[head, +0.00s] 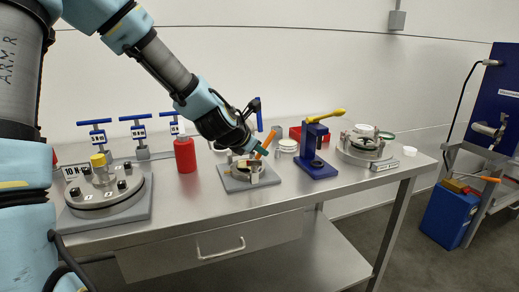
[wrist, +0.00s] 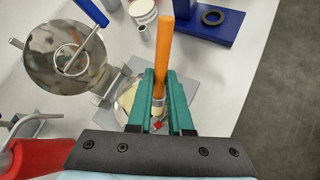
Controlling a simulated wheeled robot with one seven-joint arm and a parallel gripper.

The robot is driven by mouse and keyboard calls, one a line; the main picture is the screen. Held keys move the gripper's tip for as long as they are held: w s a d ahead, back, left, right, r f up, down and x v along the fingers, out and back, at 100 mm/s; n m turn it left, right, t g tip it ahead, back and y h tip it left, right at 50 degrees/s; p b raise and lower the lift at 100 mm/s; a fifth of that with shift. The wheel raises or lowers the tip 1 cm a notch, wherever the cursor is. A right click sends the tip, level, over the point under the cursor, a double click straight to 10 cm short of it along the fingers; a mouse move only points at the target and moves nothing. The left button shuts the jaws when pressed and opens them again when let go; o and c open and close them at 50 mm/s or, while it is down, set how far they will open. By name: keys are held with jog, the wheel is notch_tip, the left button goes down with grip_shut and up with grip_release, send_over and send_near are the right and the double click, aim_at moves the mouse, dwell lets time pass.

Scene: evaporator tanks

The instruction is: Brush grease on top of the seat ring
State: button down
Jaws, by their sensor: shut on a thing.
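My gripper (head: 258,150) has teal fingers, which also show in the wrist view (wrist: 159,82). It is shut on a brush with an orange handle (wrist: 165,40); the handle (head: 266,141) shows beside the fingers in the head view. The brush's pale ferrule (wrist: 159,92) lies between the fingers, its lower end over a round metal housing (head: 250,172) on a grey plate (head: 232,184). The fingers largely hide the housing's inside in the wrist view. I cannot make out the seat ring or whether the bristles touch it.
A polished round lid (wrist: 68,58) with a blue handle stands open beside the housing. A red bottle (head: 185,155) is to the left, a blue press (head: 318,160) to the right. A round flange unit (head: 104,195) and another unit (head: 367,146) stand at the bench ends.

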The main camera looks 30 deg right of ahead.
jog(key=shift+w+d+r+p, duration=0.15)
jog(key=shift+w+d, duration=0.4)
jog(key=shift+w, duration=0.3)
jog(key=shift+w+d+f+p, duration=0.1)
jog(key=shift+w+d+p, duration=0.05)
jog(key=shift+w+d, duration=0.55)
jog(key=shift+w+d+r+p, duration=0.15)
jog(key=shift+w+d, duration=0.25)
jog(key=shift+w, duration=0.55)
jog(key=shift+w+d+f, duration=0.2)
jog(key=shift+w, duration=0.15)
jog(key=shift+s+a+b, duration=0.6)
jog(key=shift+s+a, duration=0.05)
jog(key=shift+s, duration=0.35)
jog(key=shift+s+a+b, duration=0.15)
jog(key=shift+s+a, duration=0.5)
jog(key=shift+s, duration=0.3)
jog(key=shift+s+a+b, duration=0.15)
jog(key=shift+s+a, duration=0.45)
jog(key=shift+s, duration=0.35)
notch_tip(320, 180, up, 6)
jog(key=p, duration=0.5)
